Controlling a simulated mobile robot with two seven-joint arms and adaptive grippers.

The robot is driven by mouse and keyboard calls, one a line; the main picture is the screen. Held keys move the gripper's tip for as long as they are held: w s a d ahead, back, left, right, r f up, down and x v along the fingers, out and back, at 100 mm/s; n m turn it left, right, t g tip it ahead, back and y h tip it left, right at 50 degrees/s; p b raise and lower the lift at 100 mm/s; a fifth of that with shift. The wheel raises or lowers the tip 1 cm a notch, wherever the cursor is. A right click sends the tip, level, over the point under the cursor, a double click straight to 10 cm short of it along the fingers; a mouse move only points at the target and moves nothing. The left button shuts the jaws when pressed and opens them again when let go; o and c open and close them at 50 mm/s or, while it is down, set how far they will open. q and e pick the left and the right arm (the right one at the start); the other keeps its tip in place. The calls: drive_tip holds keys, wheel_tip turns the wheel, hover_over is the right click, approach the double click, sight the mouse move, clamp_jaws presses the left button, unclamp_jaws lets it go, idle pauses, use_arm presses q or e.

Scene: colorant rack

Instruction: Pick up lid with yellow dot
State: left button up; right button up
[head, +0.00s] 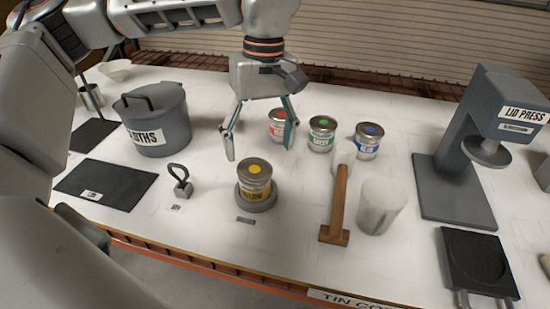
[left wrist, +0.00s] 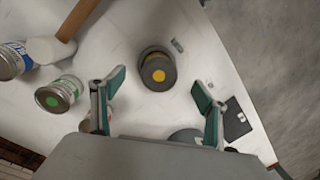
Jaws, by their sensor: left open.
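The lid with a yellow dot (head: 254,169) sits on top of a tin with a yellow label (head: 254,188), which stands upright on a round grey base (head: 257,203). The lid also shows in the left wrist view (left wrist: 159,75), beyond and between the fingers. My left gripper (head: 260,150) is open and empty, above and behind the tin, with fingers pointing down and apart from the lid. Its two fingers also show in the left wrist view (left wrist: 160,95). My right gripper is not in view.
Tins with red (head: 277,125), green (head: 321,133) and blue (head: 368,140) dots stand behind. A wooden-handled tool (head: 337,205) and pale cup (head: 380,207) are to the right, then a lid press (head: 455,175). A grey cloths bin (head: 155,125) and padlock-shaped item (head: 182,187) are left.

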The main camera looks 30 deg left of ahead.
sight(255, 170)
use_arm(q)
drive_tip(key=shift+w+a+r, duration=0.4)
drive_tip(key=shift+a+r, duration=0.05)
drive_tip(key=shift+a, duration=0.15)
drive_tip(key=shift+w+a+y, duration=0.1)
drive_tip(key=shift+a+y, duration=0.05)
drive_tip(key=shift+y, duration=0.15)
drive_tip(key=shift+s+a+f, duration=0.1)
drive_tip(key=shift+s+f, duration=0.05)
drive_tip(key=shift+f, duration=0.5)
drive_tip(key=shift+s+f, duration=0.1)
drive_tip(key=shift+f, duration=0.5)
wheel_tip(255, 170, down, 5)
drive_tip(key=shift+s+f, duration=0.1)
drive_tip(key=c, duration=0.8)
